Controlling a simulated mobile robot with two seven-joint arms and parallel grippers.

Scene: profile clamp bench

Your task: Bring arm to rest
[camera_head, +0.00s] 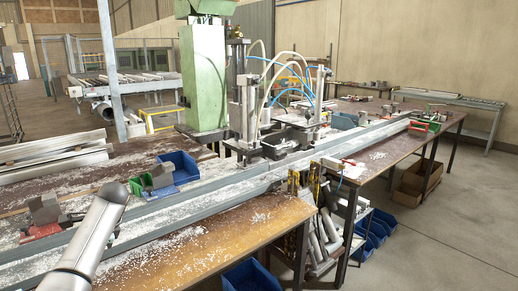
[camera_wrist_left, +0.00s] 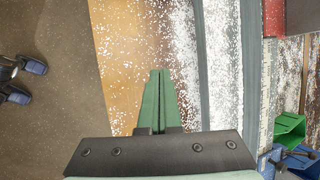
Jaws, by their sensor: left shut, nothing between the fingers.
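My left arm (camera_head: 94,238) reaches in from the lower left in the head view, over the near left end of the bench. Its gripper fingers cannot be made out there. In the left wrist view the two green fingers of my left gripper (camera_wrist_left: 156,74) are pressed together with nothing between them. They hang over the wooden bench top (camera_wrist_left: 128,52), which is strewn with white chips. My right gripper is in neither view.
A long grey rail (camera_head: 200,200) runs along the bench, with a green clamp machine (camera_head: 207,80) behind it. Blue bins (camera_head: 180,166) and a red-based block (camera_head: 43,210) stand near the arm. Open floor (camera_head: 450,235) lies front right.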

